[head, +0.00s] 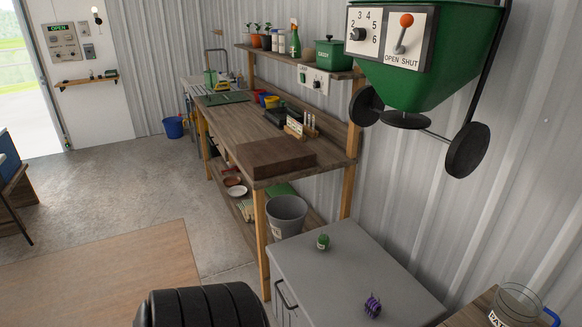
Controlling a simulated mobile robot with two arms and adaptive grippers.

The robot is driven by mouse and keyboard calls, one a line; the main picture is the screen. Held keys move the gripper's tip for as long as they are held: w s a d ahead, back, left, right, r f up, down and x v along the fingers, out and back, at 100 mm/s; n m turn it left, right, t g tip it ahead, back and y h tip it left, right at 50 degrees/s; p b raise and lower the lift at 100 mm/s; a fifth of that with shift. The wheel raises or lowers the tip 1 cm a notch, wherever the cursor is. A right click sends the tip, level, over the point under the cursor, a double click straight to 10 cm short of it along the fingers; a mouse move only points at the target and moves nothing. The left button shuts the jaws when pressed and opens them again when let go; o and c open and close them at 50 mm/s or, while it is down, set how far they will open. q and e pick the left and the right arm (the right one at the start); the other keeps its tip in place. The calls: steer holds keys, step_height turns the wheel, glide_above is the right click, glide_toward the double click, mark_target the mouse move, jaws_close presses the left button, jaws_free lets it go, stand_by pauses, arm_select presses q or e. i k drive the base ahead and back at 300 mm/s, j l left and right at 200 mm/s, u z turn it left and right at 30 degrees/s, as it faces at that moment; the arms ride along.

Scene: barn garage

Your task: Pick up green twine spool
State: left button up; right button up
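A small green spool (323,242), which looks like the green twine, stands on the grey top of a cabinet (300,262) at the lower middle right of the head view. It looks upright, with a pale label on its side. Neither of my grippers is in view, and nothing is touching the spool.
A small purple item (373,305) lies nearer on the cabinet top. A wooden workbench (232,122) with a dark wood block (276,157) and a grey bucket (286,216) on its lower shelf stand behind. A green spreader (425,60) hangs at right. Floor left is open.

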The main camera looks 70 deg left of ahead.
mark_target(323, 241)
steer(key=u, duration=1.85)
steer(key=j+z, duration=0.1)
steer(key=z, duration=0.9)
steer(key=j+z, duration=0.35)
steer(key=k+j+z, duration=0.1)
steer(key=j+z, duration=0.25)
steer(key=k+j+z, duration=0.15)
steer(key=j+z, duration=0.25)
steer(key=k+j, duration=0.2)
steer(key=j, duration=0.15)
steer(key=k+j+z, duration=0.1)
steer(key=j, duration=0.3)
steer(key=k+j, duration=0.25)
steer(key=j+z, duration=0.05)
steer(key=j, duration=0.05)
